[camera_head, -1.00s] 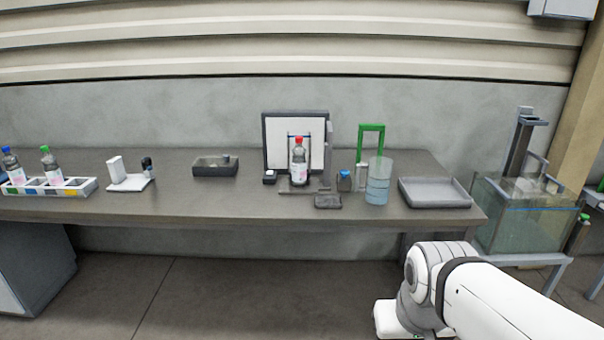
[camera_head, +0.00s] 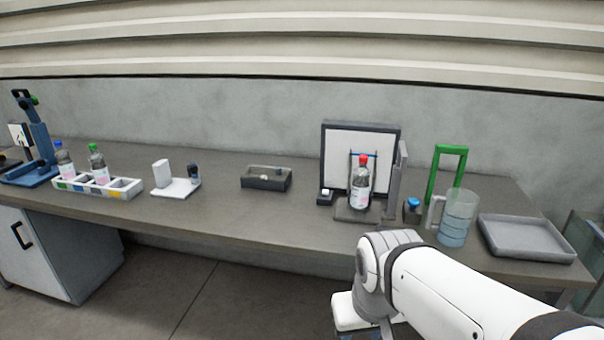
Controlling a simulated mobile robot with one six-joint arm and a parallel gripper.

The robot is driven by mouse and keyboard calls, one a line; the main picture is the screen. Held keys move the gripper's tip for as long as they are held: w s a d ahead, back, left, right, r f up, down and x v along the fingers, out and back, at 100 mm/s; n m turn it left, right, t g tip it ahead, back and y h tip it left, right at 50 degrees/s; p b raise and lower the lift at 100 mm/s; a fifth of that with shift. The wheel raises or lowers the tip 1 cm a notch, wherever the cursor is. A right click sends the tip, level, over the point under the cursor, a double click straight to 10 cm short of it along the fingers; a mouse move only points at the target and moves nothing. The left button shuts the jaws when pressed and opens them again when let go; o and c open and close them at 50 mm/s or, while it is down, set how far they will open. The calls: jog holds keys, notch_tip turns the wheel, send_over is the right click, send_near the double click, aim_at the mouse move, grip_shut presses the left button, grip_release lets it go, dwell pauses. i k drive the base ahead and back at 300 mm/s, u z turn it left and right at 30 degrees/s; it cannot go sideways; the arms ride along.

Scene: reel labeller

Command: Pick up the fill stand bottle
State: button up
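A clear bottle with a red cap and a pink-and-white label (camera_head: 360,184) stands upright on a small dark stand in front of a framed white panel (camera_head: 342,150). A blue-capped bottle (camera_head: 65,160) and a green-capped bottle (camera_head: 98,164) stand in a white rack at the left. My white arm reaches in from the lower right, in front of the bench. My gripper is not visible, and no bottle shows in its hold.
The dark bench (camera_head: 240,217) runs across the view. A jug of bluish liquid (camera_head: 457,216), a green frame (camera_head: 433,172) and a grey tray (camera_head: 525,238) stand at right. A dark box (camera_head: 266,180) and a white device (camera_head: 177,187) stand left of the panel.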

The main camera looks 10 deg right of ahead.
aim_at(361, 184)
jog(key=u, duration=0.05)
jog(key=i, duration=1.35)
jog(key=z, duration=0.7)
jog(key=k, duration=0.65)
jog(key=z, duration=0.15)
jog(key=i, duration=0.75)
jog(key=u, duration=0.1)
